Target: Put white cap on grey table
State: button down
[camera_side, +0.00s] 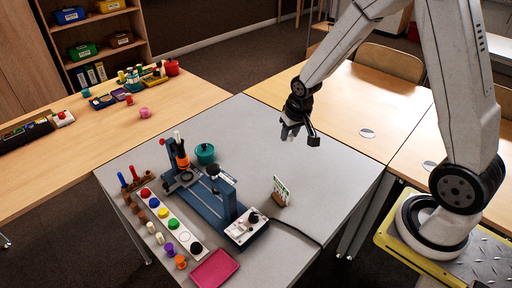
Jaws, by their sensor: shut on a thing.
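My gripper (290,132) hangs in the air above the back right part of the grey table (330,200). It is shut on a small pale thing, which looks like the white cap (291,138); the fingers hide most of it. The cap is clear of the table top.
A blue machine (207,200) stands on the grey table with a white strip of coloured discs (183,237), several loose caps, a pink tray (214,269) and a teal pot (205,153). A small card stand (280,191) stands to the right. The table's back and right parts are clear.

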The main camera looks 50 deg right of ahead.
jog(key=s+a+r+n+y, duration=0.15)
jog(key=a+n, duration=0.25)
jog(key=a, duration=0.4)
jog(key=d+f+m+h, duration=0.15)
jog(key=d+m, duration=0.35)
jog(key=d, duration=0.5)
jog(key=d+f+m+h, duration=0.1)
jog(key=d+f+m, duration=0.25)
jog(key=d, duration=0.65)
jog(key=s+d+f+m+g, duration=0.1)
jog(key=s+d+f+m, duration=0.2)
jog(key=d, duration=0.6)
jog(key=s+d+f+m+g+h, duration=0.1)
jog(key=s+d+f+m, duration=0.2)
jog(key=s+d+m, duration=0.4)
jog(key=s+d, duration=0.1)
jog(key=d, duration=0.1)
jog(key=shift+s+d+f+g, duration=0.15)
jog(key=shift+s+d+g, duration=0.15)
jog(key=shift+s+g, duration=0.1)
jog(key=shift+w, duration=0.1)
jog(key=w+d+f, duration=0.3)
jog(key=w+d, duration=0.1)
jog(key=w+d+f, duration=0.4)
jog(key=shift+w+d+f, duration=0.15)
jog(key=shift+f, duration=0.05)
jog(key=shift+w+d+f, duration=0.5)
jog(key=shift+d+f, duration=0.05)
jog(key=shift+f, duration=0.2)
